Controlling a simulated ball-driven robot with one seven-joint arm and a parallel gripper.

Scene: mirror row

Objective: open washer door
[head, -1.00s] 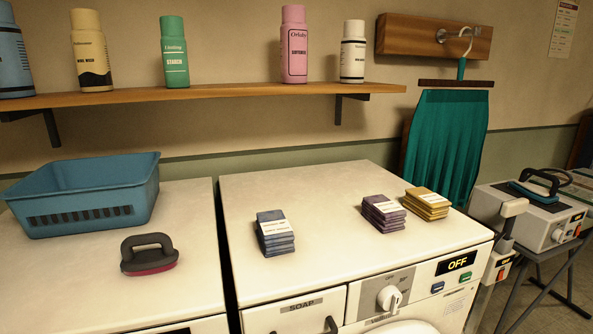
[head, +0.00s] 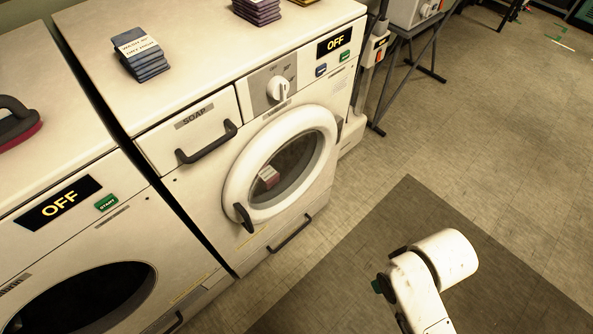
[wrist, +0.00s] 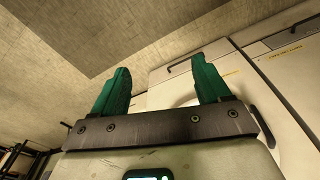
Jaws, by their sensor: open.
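The white washer (head: 165,205) has a round door (head: 238,165) with a white rim and dark glass, and the door is shut. Its dark curved handle (head: 243,217) sits at the lower left of the rim. A small label shows behind the glass. My gripper (wrist: 160,75) is open and empty in the wrist view, with its green fingers apart. Part of the white washer front (wrist: 215,70) shows beyond the fingers there. In the head view my arm is at the lower right, apart from the door, and the fingers are mostly hidden.
A soap drawer (head: 187,135) with a dark handle is above the door at left. A low handle (head: 292,234) sits below it. Another machine (head: 110,245) with a dark round opening stands to the left. Floor (head: 480,140) and a dark mat (head: 410,215) lie clear to the right.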

